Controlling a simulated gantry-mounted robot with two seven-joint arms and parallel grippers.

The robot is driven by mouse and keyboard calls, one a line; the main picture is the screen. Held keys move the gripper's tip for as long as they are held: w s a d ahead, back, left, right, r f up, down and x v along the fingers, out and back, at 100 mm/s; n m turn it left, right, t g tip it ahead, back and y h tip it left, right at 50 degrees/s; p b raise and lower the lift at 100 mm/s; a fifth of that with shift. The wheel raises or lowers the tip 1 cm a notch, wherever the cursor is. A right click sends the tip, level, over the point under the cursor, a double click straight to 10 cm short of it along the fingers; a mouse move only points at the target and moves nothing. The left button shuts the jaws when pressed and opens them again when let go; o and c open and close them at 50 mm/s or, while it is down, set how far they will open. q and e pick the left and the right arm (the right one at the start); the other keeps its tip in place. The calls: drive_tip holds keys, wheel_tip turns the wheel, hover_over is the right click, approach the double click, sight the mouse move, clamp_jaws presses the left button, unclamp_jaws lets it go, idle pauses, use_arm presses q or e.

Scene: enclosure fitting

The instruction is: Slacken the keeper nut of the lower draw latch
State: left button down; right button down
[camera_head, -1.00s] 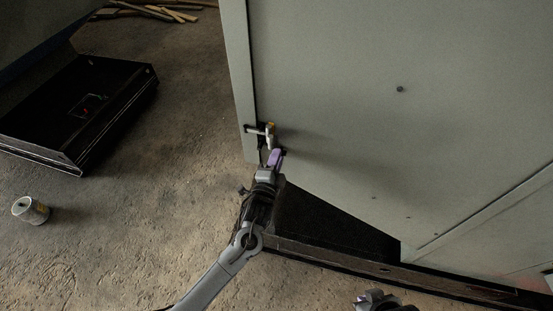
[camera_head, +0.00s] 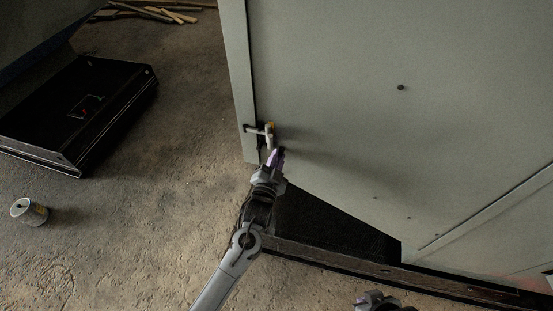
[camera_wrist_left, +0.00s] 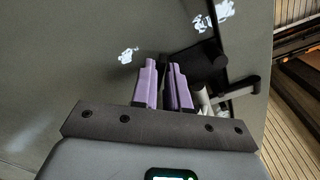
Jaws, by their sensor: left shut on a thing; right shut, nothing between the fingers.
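The lower draw latch (camera_head: 269,131) is a pale grey fitting with a yellowish top, near the lower left edge of the grey enclosure. My left gripper (camera_head: 277,154) has purple fingers and is at the enclosure face just below the latch. In the left wrist view its fingers (camera_wrist_left: 164,86) close on something small and dark at the latch, which appears to be the keeper nut; the fingers mostly hide it. Part of the latch (camera_wrist_left: 204,98) shows just right of them. My right gripper (camera_head: 369,298) is shut and empty at the bottom edge of the head view.
The grey enclosure panel (camera_head: 340,70) fills the right side, with a dark base rail (camera_head: 340,256) below. A black tray-like box (camera_head: 133,104) and a white can (camera_head: 28,210) are on the floor at left. Wooden sticks (camera_head: 160,12) lie behind. Floor between is clear.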

idle(0.4)
use_arm(q)
drive_tip(key=c, duration=1.2)
unclamp_jaws()
drive_tip(key=b+v, duration=0.1)
drive_tip(key=v, duration=1)
drive_tip(key=shift+w, duration=0.1)
